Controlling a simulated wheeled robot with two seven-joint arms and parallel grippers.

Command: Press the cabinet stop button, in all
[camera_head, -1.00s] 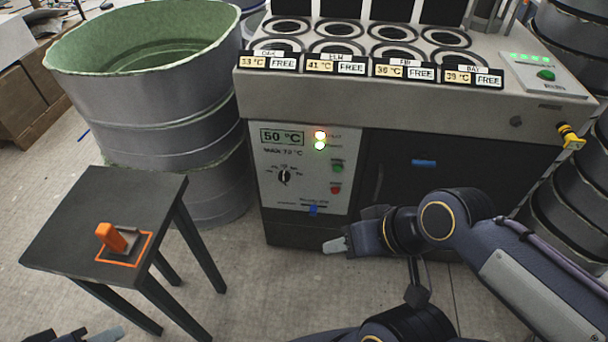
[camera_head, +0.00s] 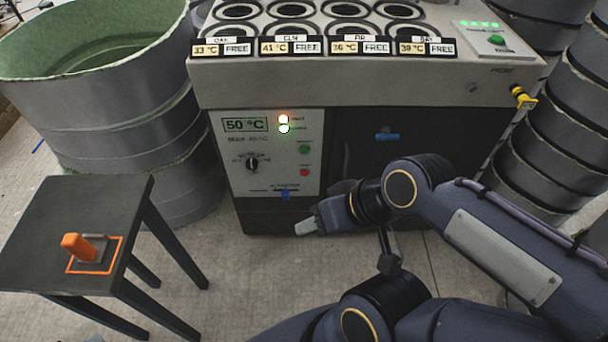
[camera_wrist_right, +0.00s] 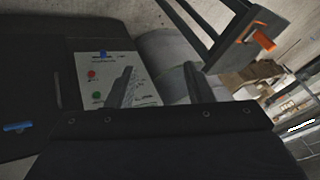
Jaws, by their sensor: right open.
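The cabinet (camera_head: 275,215) stands in front of me with a white control panel on its front. The red stop button (camera_head: 304,172) sits on the panel below a green button (camera_head: 304,150). In the right wrist view the red button (camera_wrist_right: 92,74) and green button (camera_wrist_right: 97,96) also show. My right gripper (camera_head: 312,224) is low in front of the cabinet, below and apart from the red button. Its fingers (camera_wrist_right: 158,90) are spread and empty in the wrist view. My left gripper is out of the head view.
A small dark table (camera_head: 100,195) with an orange-handled device (camera_head: 88,248) stands at the left. Large grey drums (camera_head: 110,95) stand behind it. More drums (camera_head: 560,140) are stacked at the right. A yellow-handled valve (camera_head: 523,97) sticks out at the cabinet's right. Floor between table and cabinet is clear.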

